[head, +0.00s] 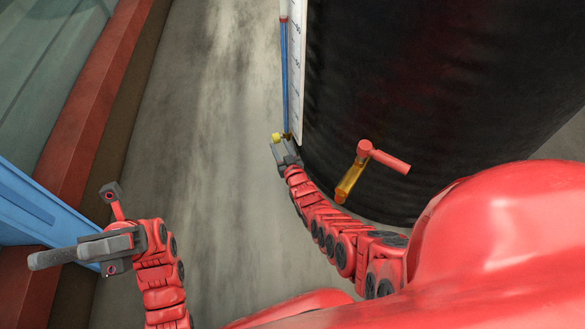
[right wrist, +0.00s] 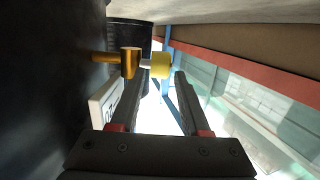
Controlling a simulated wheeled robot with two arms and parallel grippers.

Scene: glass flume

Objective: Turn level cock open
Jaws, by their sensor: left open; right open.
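The level cock is a small brass fitting (right wrist: 130,62) with a yellow knob (right wrist: 160,66), in the right wrist view. In the head view the yellow knob (head: 277,137) sits at the foot of a blue-filled sight tube (head: 284,75) beside a white scale (head: 297,70). My right gripper (right wrist: 157,82) is open; the knob is at its fingertips, between the two finger lines. Contact cannot be told. In the head view my right gripper (head: 285,152) is just below the knob.
A large black tank (head: 420,90) stands right of the scale. A brass pipe (head: 349,184) with a red lever (head: 390,162) sticks out of it, close to my right arm. A blue beam (head: 30,210) and red rail (head: 85,105) are at left. The concrete floor (head: 215,130) is clear.

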